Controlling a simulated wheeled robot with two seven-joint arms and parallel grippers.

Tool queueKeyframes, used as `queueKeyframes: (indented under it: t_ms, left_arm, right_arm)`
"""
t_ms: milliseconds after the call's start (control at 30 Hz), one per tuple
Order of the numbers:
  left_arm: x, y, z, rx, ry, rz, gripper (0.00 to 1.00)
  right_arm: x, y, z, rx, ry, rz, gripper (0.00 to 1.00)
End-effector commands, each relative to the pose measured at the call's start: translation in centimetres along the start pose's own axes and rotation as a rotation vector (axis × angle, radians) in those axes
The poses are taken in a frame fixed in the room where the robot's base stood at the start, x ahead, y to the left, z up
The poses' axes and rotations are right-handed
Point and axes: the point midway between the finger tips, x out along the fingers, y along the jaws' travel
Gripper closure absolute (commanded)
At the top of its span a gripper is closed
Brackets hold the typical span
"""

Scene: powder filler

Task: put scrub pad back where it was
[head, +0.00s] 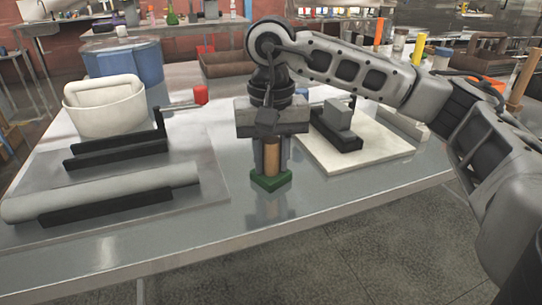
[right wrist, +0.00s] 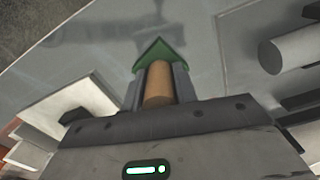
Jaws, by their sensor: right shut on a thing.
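The scrub pad (head: 271,182) is a green block with a tan cylindrical handle (head: 271,157). My right gripper (head: 271,168) points down and is shut on the handle, a finger on each side. The pad is upright, at or just above the bare grey tabletop near its front edge; I cannot tell whether it touches. In the right wrist view the green pad (right wrist: 157,50) shows beyond the fingertips, with the handle (right wrist: 158,84) between the fingers. My left gripper is not in view.
Left are a grey mat (head: 215,190), black cradles (head: 105,206), a grey cylinder (head: 100,192) and a white container (head: 104,110). Right is a pale board (head: 385,150) bearing a black bracket (head: 335,135) and grey block (head: 338,115). A red-ended tool (head: 201,94) lies behind. Bare table surrounds the pad.

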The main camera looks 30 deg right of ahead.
Motion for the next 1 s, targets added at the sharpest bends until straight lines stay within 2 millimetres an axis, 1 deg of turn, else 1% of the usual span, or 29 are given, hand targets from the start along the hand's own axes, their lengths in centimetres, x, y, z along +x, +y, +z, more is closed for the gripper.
queueKeyframes:
  t_ms: [33,67,100,367,467,533,667,800,900,1000]
  left_arm:
    - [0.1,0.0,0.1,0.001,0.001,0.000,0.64]
    - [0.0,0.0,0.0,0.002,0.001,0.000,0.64]
    - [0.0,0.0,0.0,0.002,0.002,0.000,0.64]
    - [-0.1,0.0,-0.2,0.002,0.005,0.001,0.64]
    - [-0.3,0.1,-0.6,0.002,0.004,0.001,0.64]
    - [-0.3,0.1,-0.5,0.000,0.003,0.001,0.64]
    - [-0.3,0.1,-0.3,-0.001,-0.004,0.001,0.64]
    - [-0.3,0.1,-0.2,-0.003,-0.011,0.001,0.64]
    - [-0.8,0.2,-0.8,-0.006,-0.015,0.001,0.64]
    - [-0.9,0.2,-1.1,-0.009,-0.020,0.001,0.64]
  right_arm:
    - [0.2,0.0,0.0,0.000,0.000,0.000,0.69]
    - [0.1,0.0,0.0,0.000,0.000,0.000,0.60]
    - [0.1,0.0,0.0,0.000,0.000,0.001,0.50]
    - [0.1,0.0,0.0,0.000,-0.001,0.001,0.50]
    - [-0.5,0.0,0.0,0.000,0.000,0.000,0.50]
    - [-1.1,0.0,0.0,0.001,0.001,0.000,0.50]
    - [-3.5,-0.1,0.0,-0.001,0.003,-0.003,0.50]
    - [-6.7,-0.1,0.0,-0.001,0.003,-0.003,0.50]
    - [-9.1,-0.1,0.0,0.000,0.004,-0.002,0.50]
    - [-10.8,0.0,0.0,0.000,0.003,-0.001,0.50]
